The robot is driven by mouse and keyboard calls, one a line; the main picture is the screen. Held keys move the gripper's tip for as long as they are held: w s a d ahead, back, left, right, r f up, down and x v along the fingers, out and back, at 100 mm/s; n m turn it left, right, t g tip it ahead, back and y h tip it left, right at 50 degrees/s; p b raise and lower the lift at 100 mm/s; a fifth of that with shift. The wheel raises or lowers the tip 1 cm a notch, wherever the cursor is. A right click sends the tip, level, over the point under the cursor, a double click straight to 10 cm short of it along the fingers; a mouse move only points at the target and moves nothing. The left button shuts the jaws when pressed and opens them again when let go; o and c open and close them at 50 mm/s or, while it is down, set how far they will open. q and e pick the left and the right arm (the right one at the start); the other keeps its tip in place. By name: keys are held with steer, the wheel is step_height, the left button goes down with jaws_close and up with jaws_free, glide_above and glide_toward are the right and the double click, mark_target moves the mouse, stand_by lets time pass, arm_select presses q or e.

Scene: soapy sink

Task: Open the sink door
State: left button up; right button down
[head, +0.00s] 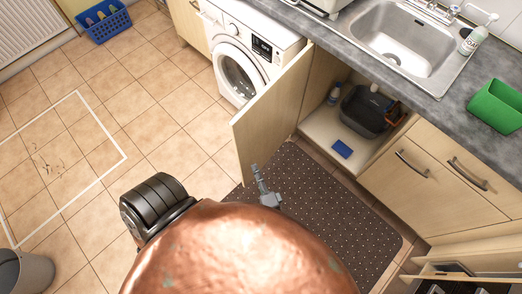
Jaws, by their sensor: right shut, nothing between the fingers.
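The sink door (264,122) is a pale wood panel. It stands swung wide open, jutting out from the cabinet under the sink (402,40). The open cabinet shows its white floor (322,131). My right gripper (256,170) is a small grey shape below the door's lower edge in the picture, over the dark mat. It is shut and empty. I cannot tell whether it touches the door. My left gripper is out of view.
Inside the cabinet are a dark grey tub (364,110), a blue sponge (342,149) and a bottle (334,94). A washing machine (240,55) stands left of the door. A dotted mat (325,203) lies in front. Tiled floor at left is mostly clear, with a grey bin (28,272).

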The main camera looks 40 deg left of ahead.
steer(key=shift+w, duration=0.1)
stand_by(0.3)
steer(key=v, duration=1.2)
